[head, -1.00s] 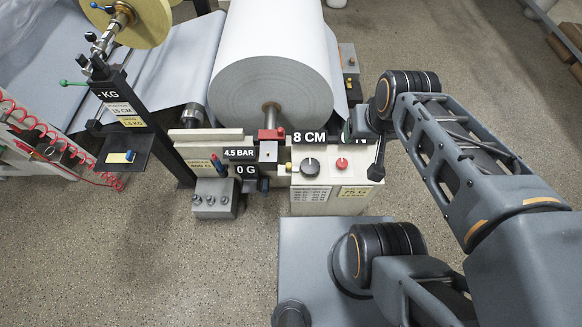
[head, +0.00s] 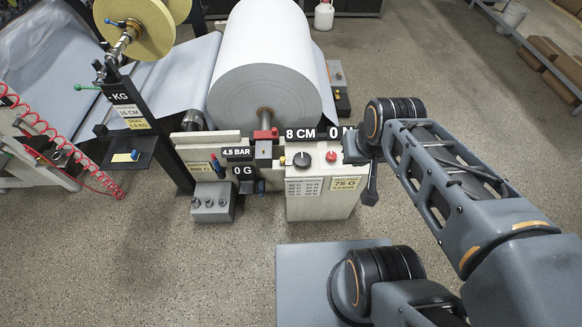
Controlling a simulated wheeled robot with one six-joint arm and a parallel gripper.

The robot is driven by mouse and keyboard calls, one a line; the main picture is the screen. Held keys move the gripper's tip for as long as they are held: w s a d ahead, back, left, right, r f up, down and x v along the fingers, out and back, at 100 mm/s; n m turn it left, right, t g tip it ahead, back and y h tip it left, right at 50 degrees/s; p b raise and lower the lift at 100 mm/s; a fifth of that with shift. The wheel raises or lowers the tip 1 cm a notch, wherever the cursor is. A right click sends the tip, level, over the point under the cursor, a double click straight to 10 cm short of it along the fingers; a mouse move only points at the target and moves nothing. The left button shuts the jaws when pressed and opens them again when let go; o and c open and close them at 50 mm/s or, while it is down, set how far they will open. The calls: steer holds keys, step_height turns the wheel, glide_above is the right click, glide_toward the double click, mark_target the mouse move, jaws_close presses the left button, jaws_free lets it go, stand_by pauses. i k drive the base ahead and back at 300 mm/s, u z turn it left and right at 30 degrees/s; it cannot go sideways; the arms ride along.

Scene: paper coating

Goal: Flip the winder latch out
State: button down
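A red latch piece (head: 265,134) sits at the near end of the winder shaft (head: 264,116), in front of the large white paper roll (head: 258,70). I take it to be the winder latch. It rests across the shaft on the front of the machine frame. My gripper (head: 370,190) points down beside the right side of the control box, apart from the red latch and to its right. The gripper is small and dark, seen from the side, and its fingers cannot be made out. No held object shows.
The control box (head: 310,205) with a black knob (head: 302,159) and red button (head: 331,156) stands between my gripper and the latch. A grey valve block (head: 213,203) and a black stand (head: 150,130) are to the left.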

mark_target(283, 162)
steer(key=z, duration=0.05)
steer(key=i, duration=0.5)
steer(key=u, duration=1)
